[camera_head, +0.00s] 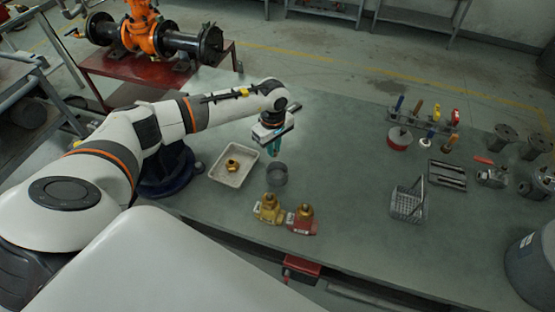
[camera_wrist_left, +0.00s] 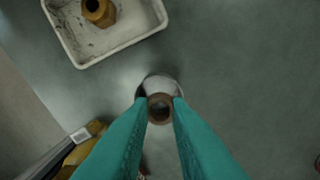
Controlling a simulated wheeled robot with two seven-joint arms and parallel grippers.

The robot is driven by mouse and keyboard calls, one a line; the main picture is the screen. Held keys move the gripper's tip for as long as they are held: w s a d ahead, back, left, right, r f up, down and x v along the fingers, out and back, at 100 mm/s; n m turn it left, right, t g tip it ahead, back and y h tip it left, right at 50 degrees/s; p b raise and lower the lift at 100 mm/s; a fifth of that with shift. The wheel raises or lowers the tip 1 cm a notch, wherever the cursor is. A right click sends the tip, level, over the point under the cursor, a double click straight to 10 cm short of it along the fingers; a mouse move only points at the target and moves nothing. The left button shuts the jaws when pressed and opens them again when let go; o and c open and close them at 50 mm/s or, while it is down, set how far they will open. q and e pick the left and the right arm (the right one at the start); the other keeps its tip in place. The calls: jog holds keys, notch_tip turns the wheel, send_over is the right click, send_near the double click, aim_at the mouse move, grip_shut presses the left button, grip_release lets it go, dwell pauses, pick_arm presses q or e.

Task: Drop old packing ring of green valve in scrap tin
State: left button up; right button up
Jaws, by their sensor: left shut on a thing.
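My left gripper (camera_head: 274,150) has teal fingers and points down just above the grey scrap tin (camera_head: 277,175). In the left wrist view the gripper (camera_wrist_left: 160,104) is shut on a small brownish ring (camera_wrist_left: 160,110), taken as the old packing ring. The round tin (camera_wrist_left: 158,84) shows behind and below the ring, which lines up with its opening. The ring is too small to make out in the head view. A yellow-brass valve body (camera_head: 268,209) and a red one (camera_head: 302,219) stand in front of the tin. I see no clearly green valve. My right gripper is out of view.
A white tray (camera_head: 221,177) with a brass nut-like part (camera_head: 232,164) lies left of the tin. A wire basket (camera_head: 408,205), a tool rack (camera_head: 420,120) and a red-sided tin (camera_head: 399,139) stand farther right. The bench between is clear.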

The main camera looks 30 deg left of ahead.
pick_arm(q)
jog(key=shift+f, duration=0.35)
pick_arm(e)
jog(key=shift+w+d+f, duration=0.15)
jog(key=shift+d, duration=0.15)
pick_arm(q)
jog(key=shift+s, duration=0.1)
jog(key=o, duration=0.8)
jog(key=shift+o, duration=0.2)
notch_tip(320, 180, up, 12)
jog(key=b, duration=0.3)
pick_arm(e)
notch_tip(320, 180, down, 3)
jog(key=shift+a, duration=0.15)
pick_arm(q)
jog(key=shift+f, duration=0.1)
